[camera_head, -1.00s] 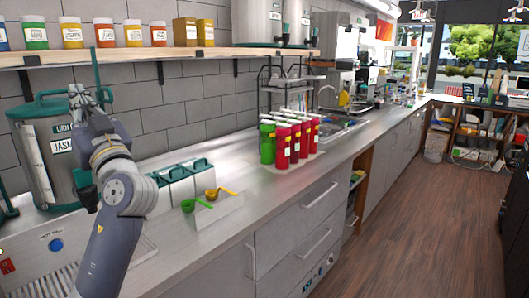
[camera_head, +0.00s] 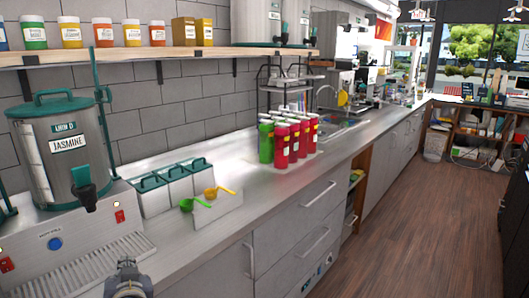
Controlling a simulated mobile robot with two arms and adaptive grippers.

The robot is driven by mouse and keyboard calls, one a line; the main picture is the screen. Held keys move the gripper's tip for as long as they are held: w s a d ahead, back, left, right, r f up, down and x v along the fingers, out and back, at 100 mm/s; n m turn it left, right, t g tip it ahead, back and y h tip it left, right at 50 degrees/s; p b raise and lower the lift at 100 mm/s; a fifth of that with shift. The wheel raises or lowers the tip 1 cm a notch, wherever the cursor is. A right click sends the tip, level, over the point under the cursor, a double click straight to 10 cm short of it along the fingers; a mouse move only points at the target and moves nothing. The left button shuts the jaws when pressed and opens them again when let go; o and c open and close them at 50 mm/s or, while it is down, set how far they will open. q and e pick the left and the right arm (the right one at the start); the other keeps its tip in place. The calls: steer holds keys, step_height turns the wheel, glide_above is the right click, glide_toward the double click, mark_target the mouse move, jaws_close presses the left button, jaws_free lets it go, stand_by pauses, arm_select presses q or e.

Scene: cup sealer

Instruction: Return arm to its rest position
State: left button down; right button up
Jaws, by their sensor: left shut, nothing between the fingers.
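My left gripper (camera_head: 127,267) shows at the bottom edge of the head view, left of centre. It is shut and empty, in front of the counter, and touches nothing that I can see. Most of the left arm is below the frame. My right gripper is not in view. The jasmine urn (camera_head: 65,165), a steel drum with a teal lid and a black tap (camera_head: 84,190), stands at the left and is clear of my gripper.
A drip tray (camera_head: 100,262) lies below the urn. White boxes with teal lids (camera_head: 172,190), a green scoop (camera_head: 195,204), a yellow scoop (camera_head: 219,191) and red and green bottles (camera_head: 283,145) stand along the counter (camera_head: 245,195). The floor (camera_head: 410,220) at right is clear.

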arm_select(q)
steer(key=s+d+f+m+g+h, duration=0.1)
steer(key=s+d+f+g+h, duration=0.15)
steer(key=s+f, duration=0.5)
steer(key=s+d+f+m+g+h, duration=0.1)
steer(key=s+d+f+g+h, duration=0.15)
steer(key=s+f, duration=0.45)
steer(key=s+d+f+m+g+h, duration=0.1)
steer(key=s+d+f+g+h, duration=0.2)
steer(key=s, duration=0.5)
steer(key=s+d+f+m+g, duration=0.15)
steer(key=s+d+f, duration=0.3)
steer(key=s, duration=0.45)
step_height(320, 180, down, 27)
steer(key=a, duration=0.1)
steer(key=s+a+f+g, duration=0.2)
steer(key=s+a+f, duration=0.1)
steer(key=s+f, duration=1.3)
steer(key=shift+s, duration=0.75)
steer(key=shift+f+m, duration=0.1)
steer(key=shift+m, duration=0.15)
